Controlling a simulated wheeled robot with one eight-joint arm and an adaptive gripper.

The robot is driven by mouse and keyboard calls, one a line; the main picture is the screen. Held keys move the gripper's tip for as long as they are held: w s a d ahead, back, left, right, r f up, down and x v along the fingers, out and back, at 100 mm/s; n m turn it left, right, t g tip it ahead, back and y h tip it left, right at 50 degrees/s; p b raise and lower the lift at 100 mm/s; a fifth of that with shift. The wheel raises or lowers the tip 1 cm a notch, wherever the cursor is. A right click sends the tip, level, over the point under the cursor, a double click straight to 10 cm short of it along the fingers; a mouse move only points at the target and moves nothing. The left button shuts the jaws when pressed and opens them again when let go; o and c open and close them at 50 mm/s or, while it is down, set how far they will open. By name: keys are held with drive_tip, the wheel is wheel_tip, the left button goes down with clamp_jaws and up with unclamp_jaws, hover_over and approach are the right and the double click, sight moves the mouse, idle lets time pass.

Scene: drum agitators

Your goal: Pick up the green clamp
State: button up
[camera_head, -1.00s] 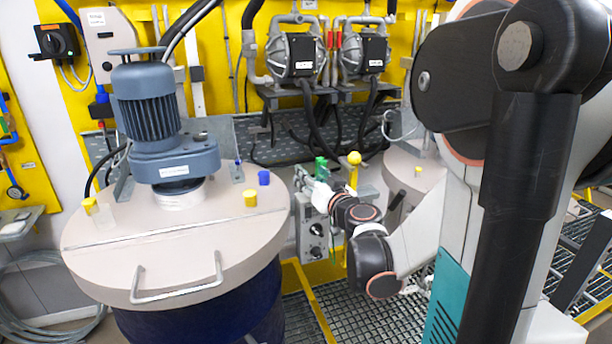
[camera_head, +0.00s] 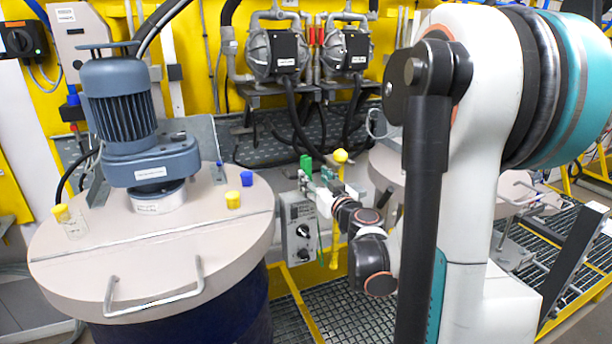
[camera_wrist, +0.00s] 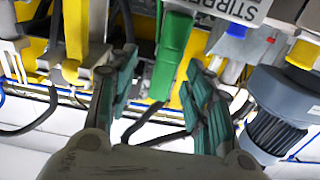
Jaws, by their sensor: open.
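The green clamp (camera_head: 306,163) stands upright by the grey control box, right of the big drum lid, in the head view. In the wrist view the green clamp (camera_wrist: 172,55) is a long green piece whose lower end lies between my two fingers in the picture. My gripper (camera_wrist: 160,88) is open, with teal finger pads to either side of it. I see no finger closed on the clamp, and the depth gap is hard to tell. In the head view my gripper (camera_head: 325,184) is small, just below and right of the clamp.
The drum lid (camera_head: 150,245) carries a blue-grey motor (camera_head: 122,105) and a handle. The control box (camera_head: 299,232) stands beside it. Yellow parts (camera_wrist: 76,30) are near my fingers in the wrist view. Pumps (camera_head: 277,52) are behind.

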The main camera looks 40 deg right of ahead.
sight(308, 173)
drive_tip(key=x, duration=0.3)
drive_tip(key=b+x, duration=0.1)
drive_tip(key=x, duration=0.1)
drive_tip(key=shift+w+a+r, duration=0.15)
drive_tip(key=shift+w+a, duration=0.1)
drive_tip(key=shift+a, duration=0.05)
clamp_jaws()
